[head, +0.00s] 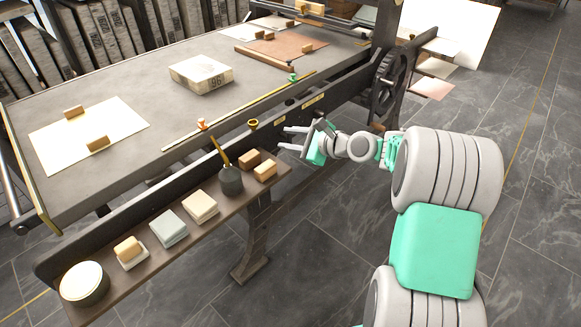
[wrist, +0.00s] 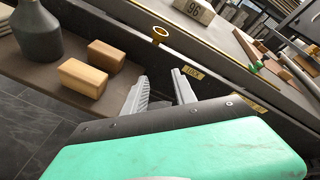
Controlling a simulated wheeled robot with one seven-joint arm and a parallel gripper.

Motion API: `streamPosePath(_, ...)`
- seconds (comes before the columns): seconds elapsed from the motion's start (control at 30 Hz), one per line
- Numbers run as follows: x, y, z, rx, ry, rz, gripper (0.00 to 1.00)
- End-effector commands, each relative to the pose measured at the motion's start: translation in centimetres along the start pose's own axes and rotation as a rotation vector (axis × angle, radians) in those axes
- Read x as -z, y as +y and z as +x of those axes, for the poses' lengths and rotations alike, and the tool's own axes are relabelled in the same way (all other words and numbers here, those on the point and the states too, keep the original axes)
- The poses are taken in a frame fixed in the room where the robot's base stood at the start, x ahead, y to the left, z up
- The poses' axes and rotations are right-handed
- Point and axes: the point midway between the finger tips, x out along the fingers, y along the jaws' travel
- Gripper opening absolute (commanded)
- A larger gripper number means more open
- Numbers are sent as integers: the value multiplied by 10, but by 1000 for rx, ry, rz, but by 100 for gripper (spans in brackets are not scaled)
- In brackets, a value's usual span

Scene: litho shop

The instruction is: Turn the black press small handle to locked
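The black press (head: 160,160) has a long dark side rail, with a brass plate (head: 312,101) on it in the head view. In the wrist view a brass plate that seems to read LOCK (wrist: 192,72) sits just beyond my fingertips, and a second brass plate (wrist: 250,102) lies to its right. I cannot clearly make out the small black handle against the dark rail; my gripper may hide part of it. My gripper (head: 285,138) is beside the rail, its two fingers apart with nothing seen between them. The fingers also show in the wrist view (wrist: 160,76).
A shelf (head: 120,272) along the press carries a dark bottle (head: 231,181), wooden blocks (head: 265,171), sponges or pads (head: 200,207) and a round tin (head: 84,284). A spoked wheel (head: 388,84) is at the right.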

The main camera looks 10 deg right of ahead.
Motion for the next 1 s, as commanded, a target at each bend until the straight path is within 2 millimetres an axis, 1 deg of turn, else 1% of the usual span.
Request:
streamPosePath(0.03,48,11,14,60,-67,179,33)
streamPosePath(0.1,71,2,14,123,-169,395,33)
streamPosePath(0.2,89,-7,8,170,-273,594,33)
streamPosePath(0.27,92,-11,6,180,-306,652,33)
streamPosePath(0.37,88,-15,12,181,-323,679,33)
streamPosePath(0.6,77,-26,55,178,-321,675,33)
streamPosePath(0.7,74,-31,68,180,-319,673,33)
streamPosePath(0.8,71,-34,75,180,-319,675,33)
streamPosePath(1.0,70,-35,76,181,-318,675,33)
